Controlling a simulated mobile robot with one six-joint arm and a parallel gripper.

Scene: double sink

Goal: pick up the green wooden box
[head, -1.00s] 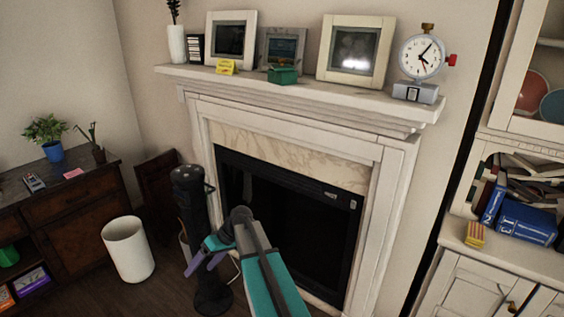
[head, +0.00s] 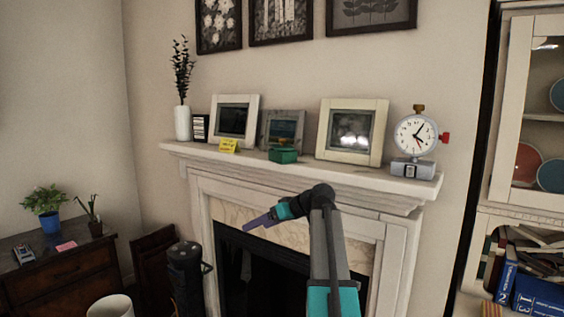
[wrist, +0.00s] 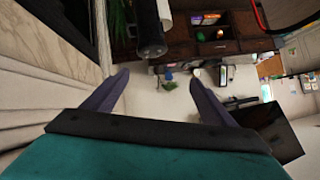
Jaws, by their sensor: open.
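The green wooden box (head: 283,155) sits on the white mantel shelf (head: 300,171), in front of a small grey picture frame. It does not show clearly in the wrist view. My gripper (head: 250,227) is in front of the fireplace, below the shelf and a little left of the box, pointing left in the head view. In the wrist view my gripper (wrist: 160,85) has its two purple fingers apart with nothing between them.
Close to the box stand a yellow card (head: 229,145), a grey frame (head: 284,127) and a large white frame (head: 352,131). A dial clock (head: 415,140) stands at the right end and a white vase (head: 183,123) at the left.

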